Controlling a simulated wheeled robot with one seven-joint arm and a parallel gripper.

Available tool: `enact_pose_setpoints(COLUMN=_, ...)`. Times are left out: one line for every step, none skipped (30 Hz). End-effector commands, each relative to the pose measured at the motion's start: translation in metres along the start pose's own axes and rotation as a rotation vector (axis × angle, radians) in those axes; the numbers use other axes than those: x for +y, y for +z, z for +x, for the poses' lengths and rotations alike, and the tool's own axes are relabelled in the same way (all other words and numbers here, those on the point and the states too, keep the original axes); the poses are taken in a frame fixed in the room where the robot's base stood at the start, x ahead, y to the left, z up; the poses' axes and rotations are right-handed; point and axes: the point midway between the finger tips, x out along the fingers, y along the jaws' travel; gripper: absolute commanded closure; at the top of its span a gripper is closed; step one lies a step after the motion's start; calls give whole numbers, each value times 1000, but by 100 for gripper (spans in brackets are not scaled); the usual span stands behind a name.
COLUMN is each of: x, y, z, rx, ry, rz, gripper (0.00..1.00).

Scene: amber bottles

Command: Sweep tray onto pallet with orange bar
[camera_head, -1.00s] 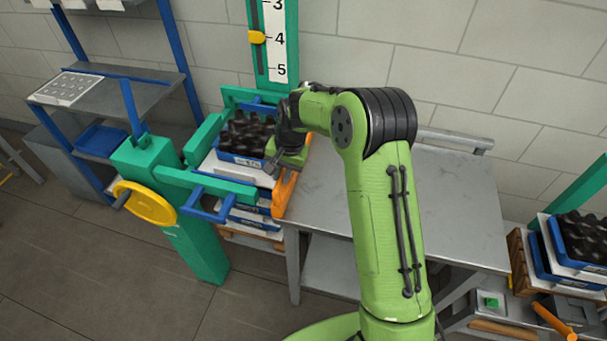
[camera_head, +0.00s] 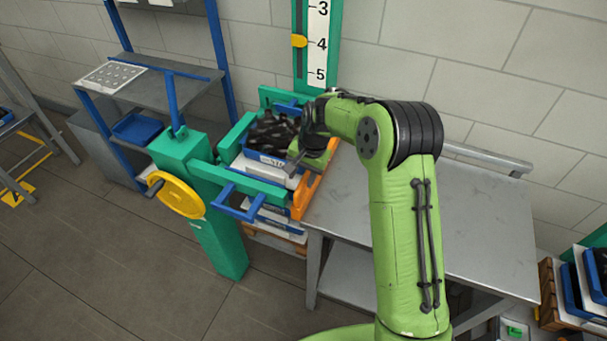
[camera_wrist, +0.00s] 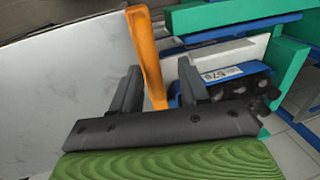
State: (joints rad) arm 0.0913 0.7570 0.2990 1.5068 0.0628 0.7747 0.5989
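The blue tray (camera_head: 266,160) holds several dark bottles and sits on a white sheet inside the green frame. Its label shows in the wrist view (camera_wrist: 222,74). The orange bar (camera_head: 308,192) stands along the tray's right side, at the left edge of the metal table. My gripper (camera_head: 308,160) is above the bar, at the tray's right side. In the wrist view the orange bar (camera_wrist: 146,50) passes between my open fingers, closer to the left one, with a gap to the right one. A wooden pallet (camera_head: 275,238) lies low under stacked trays, partly hidden.
The grey metal table (camera_head: 430,225) is bare. A green post with a yellow wheel (camera_head: 178,195) stands front left of the tray. A blue and grey shelf (camera_head: 160,85) is behind it. A scale (camera_head: 318,45) rises behind the tray. More stacked trays (camera_head: 590,275) stand far right.

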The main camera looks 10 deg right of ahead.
Motion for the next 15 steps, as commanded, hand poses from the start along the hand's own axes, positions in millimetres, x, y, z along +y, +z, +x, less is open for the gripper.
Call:
enact_pose_setpoints(x=1, y=0, z=0, rx=0, ry=2, rz=1, gripper=56)
enact_pose_setpoints(x=1, y=0, z=0, rx=-1, ry=2, rz=2, gripper=56)
enact_pose_setpoints(x=1, y=0, z=0, rx=0, ry=2, rz=2, gripper=56)
enact_pose_setpoints(x=1, y=0, z=-1, rx=0, ry=2, rz=2, gripper=56)
enact_pose_setpoints(x=1, y=-1, z=-3, rx=0, ry=2, rz=3, gripper=56)
enact_pose_setpoints(x=1, y=-1, z=-8, rx=1, ry=2, rz=3, gripper=56)
enact_pose_setpoints(x=1, y=-1, z=-13, rx=2, ry=2, rz=3, gripper=56)
enact_pose_setpoints(x=1, y=-1, z=-19, rx=3, ry=1, rz=3, gripper=56)
enact_pose_setpoints(x=1, y=-1, z=-29, rx=3, ry=1, rz=3, gripper=56)
enact_pose_setpoints(x=0, y=-1, z=-37, rx=5, ry=0, rz=2, gripper=56)
enact_pose_setpoints(x=0, y=-1, z=-46, rx=5, ry=0, rz=3, gripper=56)
enact_pose_setpoints(x=0, y=-1, z=-58, rx=6, ry=0, rz=2, gripper=56)
enact_pose_setpoints(x=0, y=-1, z=-67, rx=5, ry=0, rz=3, gripper=56)
enact_pose_setpoints(x=0, y=-2, z=-76, rx=6, ry=-1, rz=3, gripper=56)
enact_pose_setpoints(x=0, y=-1, z=-87, rx=6, ry=-1, rz=2, gripper=56)
